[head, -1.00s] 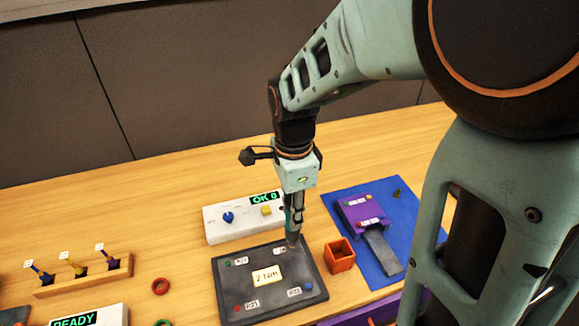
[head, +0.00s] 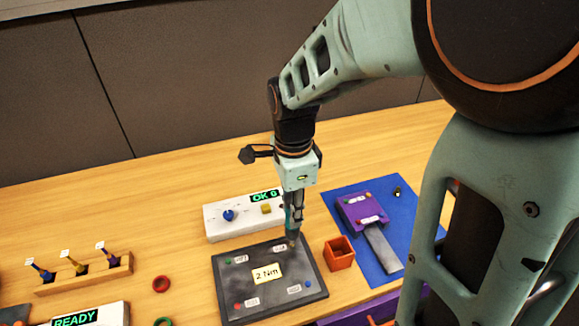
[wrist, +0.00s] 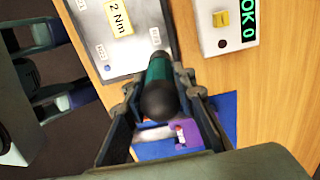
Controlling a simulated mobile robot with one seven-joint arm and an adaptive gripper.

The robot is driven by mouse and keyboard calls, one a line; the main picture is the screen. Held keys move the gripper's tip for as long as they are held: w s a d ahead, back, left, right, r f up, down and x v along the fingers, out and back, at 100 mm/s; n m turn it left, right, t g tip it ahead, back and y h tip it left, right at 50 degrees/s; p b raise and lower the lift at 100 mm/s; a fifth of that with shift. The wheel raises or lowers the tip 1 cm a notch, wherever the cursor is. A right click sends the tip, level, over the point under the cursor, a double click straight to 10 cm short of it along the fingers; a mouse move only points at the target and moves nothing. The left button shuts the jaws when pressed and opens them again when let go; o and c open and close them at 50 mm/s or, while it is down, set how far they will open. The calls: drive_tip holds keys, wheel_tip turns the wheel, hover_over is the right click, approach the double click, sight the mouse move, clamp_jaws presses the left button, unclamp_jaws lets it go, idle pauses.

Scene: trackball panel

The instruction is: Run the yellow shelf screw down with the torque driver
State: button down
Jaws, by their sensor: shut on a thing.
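My gripper (head: 296,205) is shut on the torque driver (wrist: 160,85), which has a teal body and a dark rounded end in the wrist view. In the head view the driver points down, with its lower end at the far right corner of the dark panel (head: 235,308). The panel has a yellow "2 Nm" label (head: 267,273) and green, red and blue screws at its other corners. The yellow screw is not clearly visible; the driver covers that corner, and I cannot tell whether the tip touches it.
A white box (head: 214,226) reading "OK 0" stands behind the panel. An orange open box (head: 339,255) stands close on the right, beside a blue mat (head: 350,190) with a purple fixture (head: 362,210). A wooden rack (head: 85,279) and a "READY" box (head: 100,316) are at left.

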drive_tip(key=shift+s+f+b, duration=0.15)
drive_tip(key=shift+f+b, duration=0.15)
drive_tip(key=shift+f, duration=0.2)
idle(2.3)
drive_tip(key=shift+r+p, duration=2.4)
drive_tip(key=shift+r, duration=0.7)
drive_tip(key=shift+w, duration=0.2)
